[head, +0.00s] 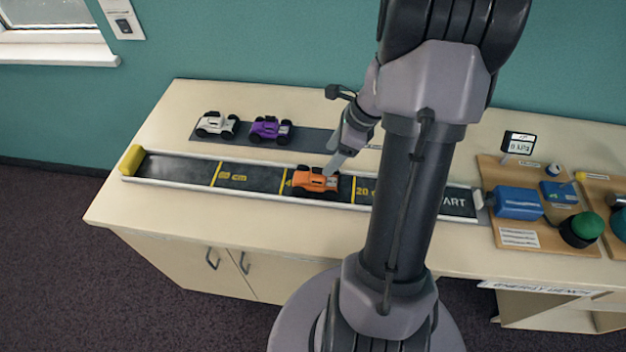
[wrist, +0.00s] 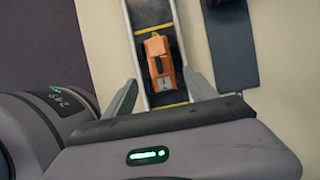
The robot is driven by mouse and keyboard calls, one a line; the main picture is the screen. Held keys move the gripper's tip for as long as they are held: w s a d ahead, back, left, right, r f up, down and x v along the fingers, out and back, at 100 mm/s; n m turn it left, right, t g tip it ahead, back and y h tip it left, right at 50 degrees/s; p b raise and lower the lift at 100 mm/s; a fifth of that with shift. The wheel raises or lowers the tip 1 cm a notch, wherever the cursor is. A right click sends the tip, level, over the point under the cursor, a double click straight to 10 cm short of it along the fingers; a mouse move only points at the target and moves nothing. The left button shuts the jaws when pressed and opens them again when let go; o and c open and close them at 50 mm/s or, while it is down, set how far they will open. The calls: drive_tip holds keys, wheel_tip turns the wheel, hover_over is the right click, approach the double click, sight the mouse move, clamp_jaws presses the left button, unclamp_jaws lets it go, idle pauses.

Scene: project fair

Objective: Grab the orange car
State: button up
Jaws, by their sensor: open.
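The orange car (head: 313,181) sits on the dark track (head: 190,169), beside a yellow line left of the "20" mark in the head view. It also shows in the wrist view (wrist: 158,64), at the top centre. My gripper (head: 335,165) is just to the right of the car and above the track in the head view. In the wrist view my gripper (wrist: 165,100) is open and empty, its fingers spread wider than the car, which lies beyond the tips. My arm hides part of the track in the head view.
A white car (head: 217,125) and a purple car (head: 270,130) stand on a dark strip behind the track. A yellow block (head: 131,160) closes the track's left end. A wooden board (head: 545,238) with a blue box and green dome stands at the right.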

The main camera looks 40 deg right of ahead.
sight(319, 168)
drive_tip(key=b+x, duration=0.1)
drive_tip(key=x, duration=0.1)
drive_tip(key=b+x, duration=0.1)
drive_tip(key=x, duration=0.2)
drive_tip(key=b+x, duration=0.1)
drive_tip(key=x, duration=0.1)
drive_tip(key=shift+w+a+f, duration=0.15)
drive_tip(key=shift+w+a, duration=0.15)
drive_tip(key=shift+a, duration=0.05)
clamp_jaws()
